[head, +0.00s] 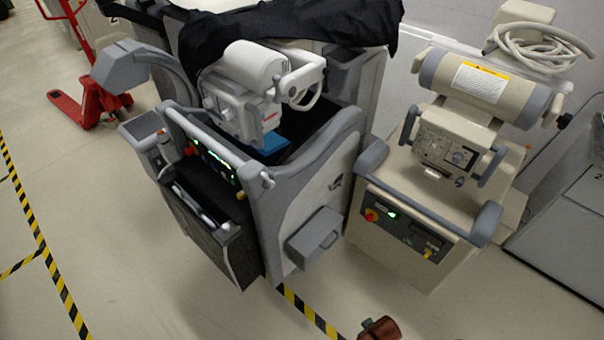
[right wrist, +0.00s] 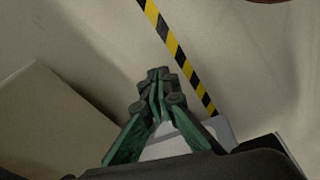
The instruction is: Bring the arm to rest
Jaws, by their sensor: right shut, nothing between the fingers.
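My right gripper (right wrist: 157,90) shows in the right wrist view with its green and dark fingers closed together. Nothing is between the fingertips, and they point over the bare floor. In the head view neither gripper can be made out. A small reddish-brown part (head: 380,328) shows at the bottom edge of the head view; I cannot tell what it belongs to. My left gripper is not in view.
A grey cart (head: 318,170) with a black cover (head: 300,22) stands in the middle. A beige cart (head: 415,225) stands to its right. A red pallet jack (head: 95,100) is at the back left. Yellow-black tape (head: 55,270) marks the open floor at left.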

